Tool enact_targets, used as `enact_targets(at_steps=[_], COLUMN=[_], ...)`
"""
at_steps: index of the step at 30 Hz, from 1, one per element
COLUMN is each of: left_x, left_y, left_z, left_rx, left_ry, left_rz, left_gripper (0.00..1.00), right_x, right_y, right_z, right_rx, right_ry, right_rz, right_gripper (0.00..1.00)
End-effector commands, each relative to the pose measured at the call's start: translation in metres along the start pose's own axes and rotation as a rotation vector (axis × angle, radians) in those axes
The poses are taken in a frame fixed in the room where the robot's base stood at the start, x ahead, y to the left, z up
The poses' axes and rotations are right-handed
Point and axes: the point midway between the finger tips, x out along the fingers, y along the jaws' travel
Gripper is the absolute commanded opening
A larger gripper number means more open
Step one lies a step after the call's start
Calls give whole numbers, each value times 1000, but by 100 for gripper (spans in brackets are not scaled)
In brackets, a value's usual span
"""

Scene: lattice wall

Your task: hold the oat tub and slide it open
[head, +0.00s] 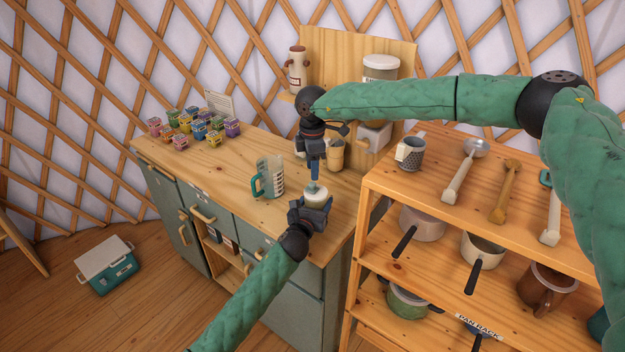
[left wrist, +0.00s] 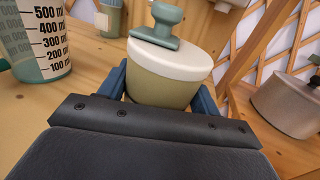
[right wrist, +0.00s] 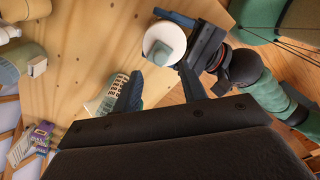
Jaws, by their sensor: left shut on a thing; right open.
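The oat tub (head: 317,195) stands upright on the wooden counter, with a pale lid and a grey-green knob. My left gripper (head: 311,212) is shut on its body from the near side. In the left wrist view the tub's olive body (left wrist: 160,92) sits between the blue fingers, below the pale lid (left wrist: 170,60) and knob (left wrist: 158,24), which look closed. My right gripper (head: 314,178) is open and points down just above the knob. In the right wrist view the lid (right wrist: 150,36) and knob (right wrist: 161,54) lie beyond its open fingers (right wrist: 160,90); I see no contact.
A measuring jug (head: 271,177) stands left of the tub. Several small coloured boxes (head: 192,128) fill the counter's far left. A shelf rack (head: 440,205) with pots and utensils stands at right. The counter's middle left is clear.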

Motion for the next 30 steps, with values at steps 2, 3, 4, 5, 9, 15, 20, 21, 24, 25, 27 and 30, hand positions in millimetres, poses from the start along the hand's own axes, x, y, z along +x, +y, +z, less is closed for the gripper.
enact_targets(at_steps=[2,3,4,5,9,15,20,21,24,25,27,30], left_x=[0,0,0,0,0,0,0,0,0,0,0,0], left_y=[0,0,0,0,0,0,0,0,0,0,0,0], left_z=[-1,-1,-1,-1,-1,-1,-1,-1,-1,-1,-1,-1], left_rx=[0,0,0,0,0,0,0,0,0,0,0,0], left_ry=[1,1,1,1,1,1,1,1,1,1,1,1], left_rz=[0,0,0,0,0,0,0,0,0,0,0,0], left_gripper=[41,41,41,41,41,41,41,41,41,41,41,41], right_x=[14,20,24,28,42,49,50,50,50,50,50,50], right_y=[0,0,0,0,0,0,0,0,0,0,0,0], right_z=[0,0,0,0,0,0,0,0,0,0,0,0], right_rx=[0,0,0,0,0,-1,-1,-1,-1,0,0,0], right_ry=[-2,-2,-1,-1,-1,0,-1,-1,-1,-1,-1,-1], right_rz=[-2,-1,-1,-1,-1,0,0,0,0,0,0,0], right_gripper=[42,42,42,42,42,42,42,42,30,24,11,0])
